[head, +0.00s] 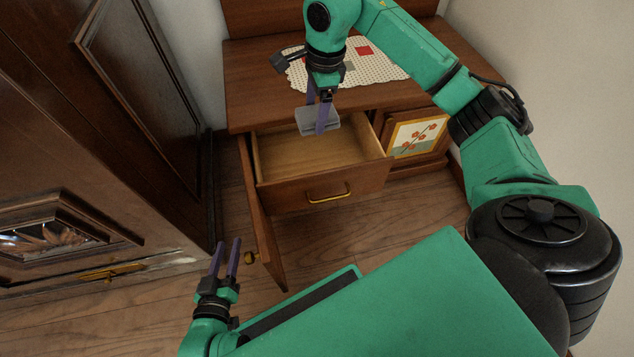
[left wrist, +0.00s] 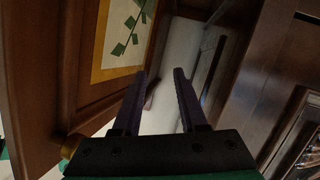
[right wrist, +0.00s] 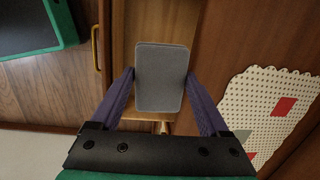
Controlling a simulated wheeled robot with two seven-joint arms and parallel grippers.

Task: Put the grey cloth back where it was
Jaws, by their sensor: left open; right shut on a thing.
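The grey cloth (head: 318,119) is a small folded, rounded rectangle. My right gripper (head: 322,112) is shut on it and holds it over the open drawer (head: 322,160), near the drawer's back left. In the right wrist view the cloth (right wrist: 161,77) sits between the two purple fingers. The drawer is pulled out, and the part of its inside that shows looks empty. My left gripper (head: 228,262) is open and empty, low in front of the cabinet, near the edge of its open left door. In the left wrist view its fingers (left wrist: 162,95) are apart with nothing between them.
The left cabinet door (head: 262,215) with a small knob stands open beside the drawer. A dotted mat (head: 385,70) lies on the cabinet top (head: 250,85). A dark armoire (head: 90,130) stands at left.

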